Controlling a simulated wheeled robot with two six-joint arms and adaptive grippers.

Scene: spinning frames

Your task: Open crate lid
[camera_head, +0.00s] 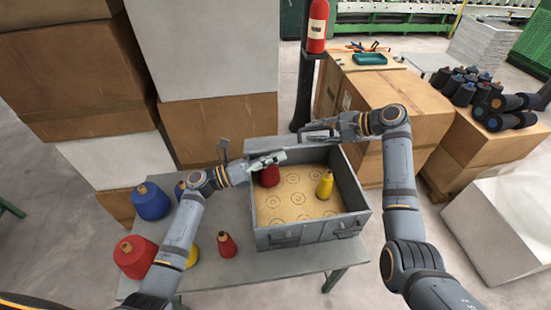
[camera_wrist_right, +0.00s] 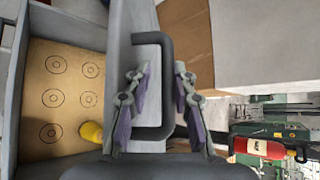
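The grey crate (camera_head: 312,236) stands open on the table. Its lid (camera_head: 262,143) stands raised along the back edge. My right gripper (camera_head: 335,133) is at the back, at the lid. In the right wrist view its fingers (camera_wrist_right: 163,80) are spread, one on each side of the dark lid handle (camera_wrist_right: 166,60), with gaps visible. My left gripper (camera_head: 280,157) is over the crate's back left part, just above a red spool (camera_head: 269,177). Whether its fingers are open or touch the spool cannot be told. A yellow spool (camera_head: 325,185) stands inside the crate, towards the right.
The crate floor (camera_head: 290,205) has circle marks. Left on the table (camera_head: 205,268) are a blue spool (camera_head: 150,201), a large red spool (camera_head: 134,257) and a small red one (camera_head: 227,245). Cardboard boxes (camera_head: 222,128) stand behind. A fire extinguisher (camera_head: 317,27) hangs on a post.

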